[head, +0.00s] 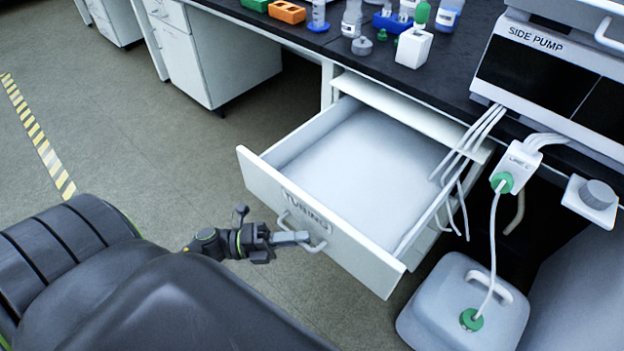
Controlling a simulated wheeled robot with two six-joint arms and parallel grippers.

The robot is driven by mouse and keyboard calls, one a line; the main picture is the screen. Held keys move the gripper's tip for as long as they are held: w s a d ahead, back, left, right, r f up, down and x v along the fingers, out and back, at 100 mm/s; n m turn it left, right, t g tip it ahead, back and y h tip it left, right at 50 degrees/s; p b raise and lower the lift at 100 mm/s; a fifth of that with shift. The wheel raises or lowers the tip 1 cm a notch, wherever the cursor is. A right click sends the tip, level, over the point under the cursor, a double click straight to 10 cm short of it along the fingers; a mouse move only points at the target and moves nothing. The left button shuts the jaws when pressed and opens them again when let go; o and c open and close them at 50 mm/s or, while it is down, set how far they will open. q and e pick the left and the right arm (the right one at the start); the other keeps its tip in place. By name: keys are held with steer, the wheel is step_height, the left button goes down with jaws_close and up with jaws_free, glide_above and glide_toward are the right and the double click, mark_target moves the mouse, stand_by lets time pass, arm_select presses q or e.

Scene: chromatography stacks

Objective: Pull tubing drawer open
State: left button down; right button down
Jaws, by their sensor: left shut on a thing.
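The white tubing drawer (345,236), with the word TUBING on its front, stands pulled well out from under the dark bench. Its inside looks empty apart from white tubes that hang down along its right side. My left gripper (302,238) is at the drawer's front, shut on the drawer handle (318,247), a pale bar below the label. The fingertips partly cover the handle. My right gripper is not in view.
A dark bench top (440,85) holds bottles and small racks. The side pump (545,70) stands at the right. A white canister (465,300) with a tube stands on the floor right of the drawer. Floor left of the drawer is clear.

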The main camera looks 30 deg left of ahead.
arm_select(q)
steer(key=shift+s+a, duration=0.15)
steer(key=shift+s, duration=0.85)
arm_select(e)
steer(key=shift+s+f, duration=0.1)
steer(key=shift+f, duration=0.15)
arm_select(q)
steer(key=c, duration=1.5)
jaws_free()
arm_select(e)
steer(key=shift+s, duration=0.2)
arm_select(q)
steer(key=v, duration=1.7)
steer(key=shift+a+b, duration=0.25)
steer(key=shift+b, duration=0.2)
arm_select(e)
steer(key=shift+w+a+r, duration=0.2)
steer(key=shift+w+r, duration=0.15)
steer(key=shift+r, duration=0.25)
arm_select(q)
steer(key=shift+f, duration=0.1)
